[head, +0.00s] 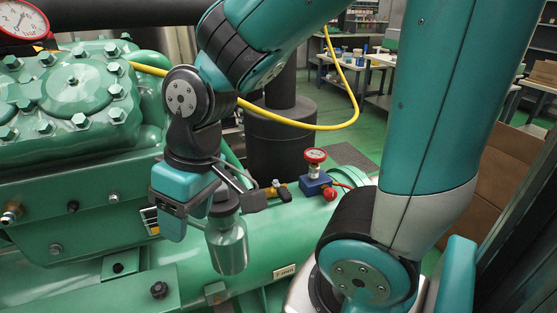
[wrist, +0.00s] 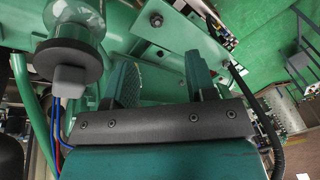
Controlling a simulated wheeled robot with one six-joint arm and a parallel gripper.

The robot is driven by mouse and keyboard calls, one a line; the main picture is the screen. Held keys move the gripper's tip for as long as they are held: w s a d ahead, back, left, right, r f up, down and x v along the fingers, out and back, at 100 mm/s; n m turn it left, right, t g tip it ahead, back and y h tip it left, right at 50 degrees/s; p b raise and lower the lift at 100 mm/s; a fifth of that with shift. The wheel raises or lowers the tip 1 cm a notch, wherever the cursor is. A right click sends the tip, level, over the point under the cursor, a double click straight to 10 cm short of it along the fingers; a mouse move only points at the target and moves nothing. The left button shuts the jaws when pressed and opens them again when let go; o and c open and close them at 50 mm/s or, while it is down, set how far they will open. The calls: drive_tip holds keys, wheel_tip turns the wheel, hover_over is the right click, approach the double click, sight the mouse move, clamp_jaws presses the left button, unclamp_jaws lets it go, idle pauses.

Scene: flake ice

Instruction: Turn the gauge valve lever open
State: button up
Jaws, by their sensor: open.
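My gripper (head: 192,218) hangs beside the green compressor in the head view, left of the clear sight-glass bottle (head: 229,246). Its two teal fingers are apart in the wrist view (wrist: 162,80), with nothing between them. A small red-rimmed gauge (head: 315,156) stands on a blue block (head: 315,184) to the right of the gripper. A brass fitting (head: 271,190) with a dark end piece sits left of that block, apart from the gripper. I cannot tell which part is the gauge valve lever. Neither gauge shows in the wrist view.
The bolted green compressor head (head: 75,90) fills the left, with a larger red-rimmed gauge (head: 22,20) above. A yellow hose (head: 300,125) loops behind my arm. In the wrist view, a glass dome with a black collar (wrist: 68,60) is close to the gripper's left.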

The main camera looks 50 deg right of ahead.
drive_tip(key=w+d+r+m+h+p, duration=0.1)
drive_tip(key=w+d+p, duration=0.1)
drive_tip(key=d, duration=0.2)
drive_tip(key=w+d+r+m+h+p, duration=0.1)
drive_tip(key=d+m+p, duration=0.1)
drive_tip(key=d, duration=0.2)
drive_tip(key=w+d+r+m+h+p, duration=0.1)
drive_tip(key=w+d+p, duration=0.1)
drive_tip(key=d, duration=0.2)
drive_tip(key=shift+w+t, duration=0.35)
drive_tip(key=shift+t, duration=0.05)
drive_tip(key=w+d+f+m, duration=0.2)
drive_tip(key=d+f, duration=0.2)
drive_tip(key=d, duration=0.2)
drive_tip(key=m+g, duration=0.2)
drive_tip(key=m, duration=0.2)
hover_over(288, 198)
wheel_tip(288, 198, down, 13)
drive_tip(key=shift+r+b, duration=0.1)
drive_tip(key=shift+b, duration=0.3)
drive_tip(key=shift+d+f, duration=0.1)
drive_tip(key=shift+f, duration=0.2)
drive_tip(key=shift+f+b, duration=3.55)
drive_tip(key=shift+f, duration=0.75)
drive_tip(key=shift+s, duration=0.1)
drive_tip(key=shift+c, duration=0.2)
